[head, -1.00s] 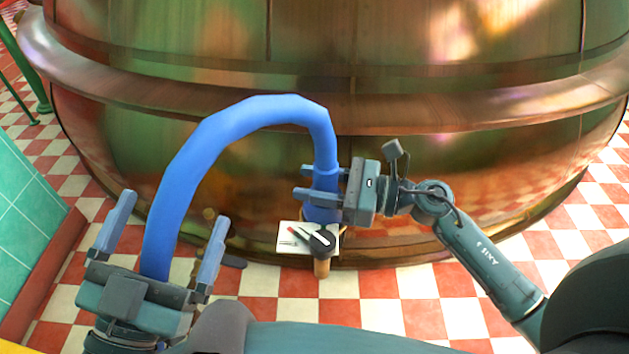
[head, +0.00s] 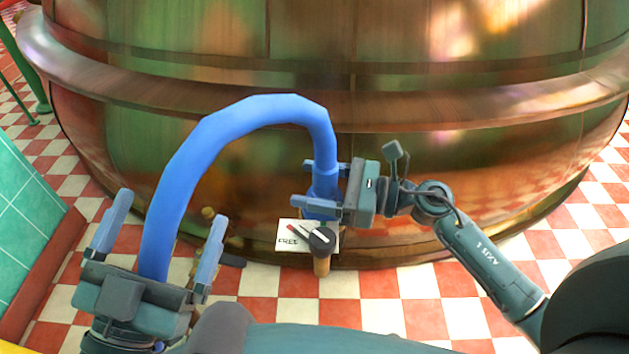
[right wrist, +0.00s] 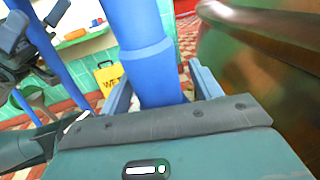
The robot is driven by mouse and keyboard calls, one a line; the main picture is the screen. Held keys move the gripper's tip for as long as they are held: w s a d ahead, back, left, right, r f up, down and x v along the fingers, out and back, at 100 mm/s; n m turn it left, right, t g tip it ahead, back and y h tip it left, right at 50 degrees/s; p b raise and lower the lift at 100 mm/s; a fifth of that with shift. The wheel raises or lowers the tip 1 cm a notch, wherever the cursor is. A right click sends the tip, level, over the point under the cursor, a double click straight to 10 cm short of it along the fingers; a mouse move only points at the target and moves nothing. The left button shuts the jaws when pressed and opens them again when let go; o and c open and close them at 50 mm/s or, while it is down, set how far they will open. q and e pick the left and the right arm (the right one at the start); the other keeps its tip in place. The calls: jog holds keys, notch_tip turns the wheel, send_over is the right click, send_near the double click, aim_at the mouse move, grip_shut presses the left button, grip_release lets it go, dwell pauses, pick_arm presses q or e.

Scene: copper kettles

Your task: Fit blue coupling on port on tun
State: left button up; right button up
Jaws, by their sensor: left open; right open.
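The blue coupling (head: 325,180) is at the right, downward end of the arched blue hose (head: 235,118), in front of the lower wall of the copper tun (head: 420,165). My right gripper (head: 303,186) is open, with one finger on each side of the coupling. In the right wrist view the upright blue coupling (right wrist: 150,65) stands between the spread fingers. I cannot make out the port; the coupling's lower end is partly hidden by the near finger. My left gripper (head: 168,210) is open at lower left, with the hose's other leg passing between or behind its fingers.
A white card (head: 288,240) reading FREE and a black knob (head: 321,240) sit just below the coupling, above a tan stub (head: 321,266). A teal tiled wall (head: 25,220) stands at left. Checkered floor lies right.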

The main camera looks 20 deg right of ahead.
pick_arm(q)
jog(key=shift+d+f, duration=0.1)
jog(key=shift+f, duration=0.35)
pick_arm(e)
jog(key=shift+f, duration=0.2)
pick_arm(q)
notch_tip(320, 180, up, 2)
jog(key=shift+r+p, duration=0.1)
jog(key=shift+p, duration=0.75)
pick_arm(e)
jog(key=v, duration=1.3)
jog(key=shift+s+r, duration=0.1)
jog(key=shift+r, duration=0.05)
